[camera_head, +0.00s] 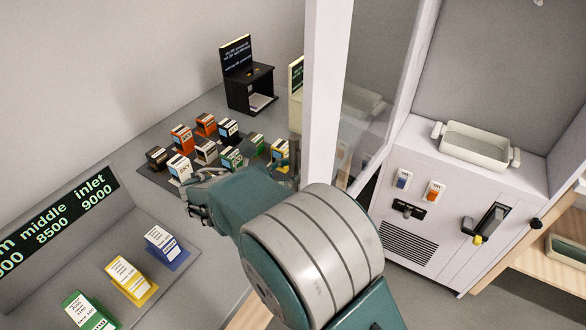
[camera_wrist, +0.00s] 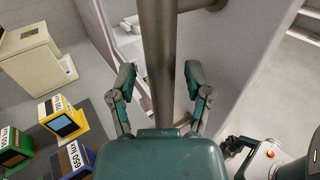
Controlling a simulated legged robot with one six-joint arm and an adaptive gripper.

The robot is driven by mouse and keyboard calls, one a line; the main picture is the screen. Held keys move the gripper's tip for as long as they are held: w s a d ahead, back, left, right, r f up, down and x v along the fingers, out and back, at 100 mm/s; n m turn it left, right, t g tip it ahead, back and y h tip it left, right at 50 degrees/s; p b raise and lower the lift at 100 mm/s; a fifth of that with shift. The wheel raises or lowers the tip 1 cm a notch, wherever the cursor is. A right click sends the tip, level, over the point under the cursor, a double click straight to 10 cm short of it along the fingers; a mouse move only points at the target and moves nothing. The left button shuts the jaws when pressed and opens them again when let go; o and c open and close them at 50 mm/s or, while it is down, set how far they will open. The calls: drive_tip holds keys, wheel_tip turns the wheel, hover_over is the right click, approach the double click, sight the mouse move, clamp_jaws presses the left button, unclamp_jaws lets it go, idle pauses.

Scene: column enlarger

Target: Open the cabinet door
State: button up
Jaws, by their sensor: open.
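The white cabinet (camera_head: 420,190) stands at the right in the head view. Its glass-paned door (camera_head: 322,90) stands swung out to the left of the cabinet's open front, with its thick white edge towards me. My gripper (camera_wrist: 160,80) is open in the wrist view. A grey vertical bar handle (camera_wrist: 160,35) passes between its two fingers, with a gap on each side. The handle cannot be made out there.
A grey table (camera_head: 215,255) at the left carries several small labelled boxes (camera_head: 205,150), a black stand (camera_head: 250,90) and a sign board (camera_head: 60,235). A white tray (camera_head: 475,145) sits inside the cabinet. A wooden bench (camera_head: 545,250) stands at the right edge. Grey floor shows below the cabinet.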

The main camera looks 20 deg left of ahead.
drive_tip(key=v, duration=1.2)
drive_tip(key=shift+a, duration=0.1)
idle(0.6)
